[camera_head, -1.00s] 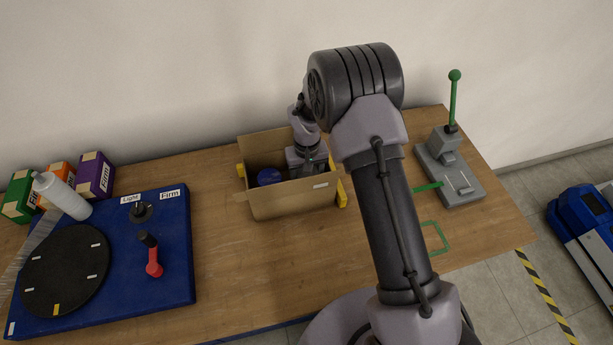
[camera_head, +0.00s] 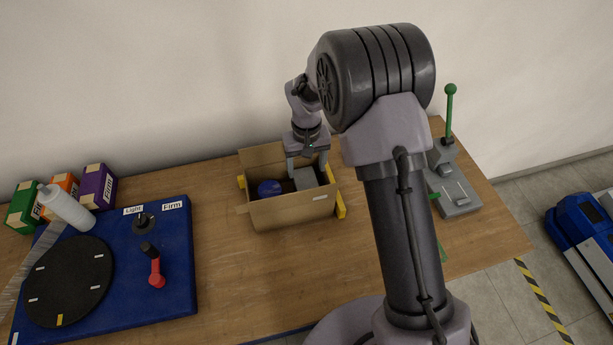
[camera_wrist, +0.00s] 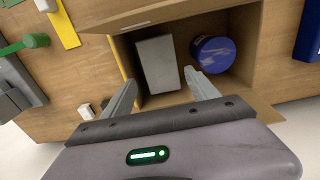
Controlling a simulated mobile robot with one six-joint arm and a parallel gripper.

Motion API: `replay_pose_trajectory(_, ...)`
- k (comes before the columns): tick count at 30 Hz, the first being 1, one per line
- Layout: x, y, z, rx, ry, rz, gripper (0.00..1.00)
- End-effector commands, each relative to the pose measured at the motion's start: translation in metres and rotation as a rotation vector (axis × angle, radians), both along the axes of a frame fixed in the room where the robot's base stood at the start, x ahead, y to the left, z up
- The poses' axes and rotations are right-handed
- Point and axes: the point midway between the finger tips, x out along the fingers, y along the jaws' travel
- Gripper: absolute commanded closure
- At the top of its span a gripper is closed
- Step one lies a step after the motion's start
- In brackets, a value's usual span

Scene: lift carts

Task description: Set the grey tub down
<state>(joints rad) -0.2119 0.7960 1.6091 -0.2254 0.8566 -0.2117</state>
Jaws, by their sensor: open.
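The grey tub (camera_head: 306,178) sits inside the open cardboard box (camera_head: 290,208), at the box's right side. In the wrist view the grey tub (camera_wrist: 157,63) stands beside a round blue tub (camera_wrist: 213,53), with a small gap between them. The blue tub (camera_head: 269,188) is in the left part of the box. My gripper (camera_head: 308,163) is above the box, over the grey tub. In the wrist view its two fingers (camera_wrist: 162,95) are apart, with nothing held between them. The bottom of the grey tub is hidden by the box's front wall.
Yellow brackets (camera_head: 341,206) flank the box. A blue panel (camera_head: 180,255) with a black turntable (camera_head: 68,280) and a red-handled lever (camera_head: 155,272) is at left. A grey fixture with a green lever (camera_head: 449,110) stands at right. Bare wood lies in front of the box.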

Motion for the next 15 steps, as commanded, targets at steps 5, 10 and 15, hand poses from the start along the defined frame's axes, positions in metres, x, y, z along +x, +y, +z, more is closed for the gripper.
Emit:
replay_pose_trajectory(5,-0.003,-0.004,0.036,0.01,-0.021,-0.024,0.31)
replay_pose_trajectory(10,-0.048,-0.03,0.155,0.08,-0.139,-0.175,0.31)
replay_pose_trajectory(15,-0.139,-0.055,0.246,0.174,-0.273,-0.351,0.31)
